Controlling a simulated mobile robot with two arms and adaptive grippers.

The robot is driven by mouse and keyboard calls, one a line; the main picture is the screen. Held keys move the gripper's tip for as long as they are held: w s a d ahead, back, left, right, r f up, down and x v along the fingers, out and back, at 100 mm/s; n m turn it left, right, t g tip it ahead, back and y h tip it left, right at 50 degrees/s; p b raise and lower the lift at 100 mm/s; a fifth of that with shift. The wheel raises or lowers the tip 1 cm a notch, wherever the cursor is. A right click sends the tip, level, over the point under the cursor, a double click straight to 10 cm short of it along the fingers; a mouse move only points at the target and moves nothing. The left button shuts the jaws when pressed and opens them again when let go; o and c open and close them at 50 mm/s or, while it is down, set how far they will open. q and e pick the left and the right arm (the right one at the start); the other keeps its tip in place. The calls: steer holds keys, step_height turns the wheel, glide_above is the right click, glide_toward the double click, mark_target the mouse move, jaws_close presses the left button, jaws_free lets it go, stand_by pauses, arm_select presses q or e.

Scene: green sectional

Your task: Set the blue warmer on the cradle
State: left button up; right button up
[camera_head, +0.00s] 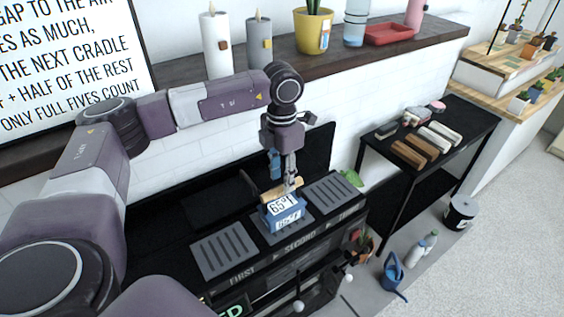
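The blue warmer (287,222) is a small blue block with white labels reading 65°F and a tan handle (281,190) on top. My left gripper (284,183) points down from above, with its fingers at the tan handle, and looks shut on it. The warmer is at the middle grey cradle (262,232) of the black unit; I cannot tell whether it rests on it or hangs just above. Slotted grey cradles lie on either side, left (224,254) and right (331,193). The front edge reads FIRST, SECOND and a partly hidden word. My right gripper is not in view.
A dark shelf (350,54) behind holds candles, a yellow pot (313,33) and a red tray (388,33). A black side table (470,119) at right holds several bars. A blue watering can (392,272) and bottles stand on the floor. A sign (65,65) hangs at left.

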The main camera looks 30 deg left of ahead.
arm_select(q)
step_height(320, 180, up, 8)
steer(key=b, duration=0.1)
steer(key=shift+b, duration=0.35)
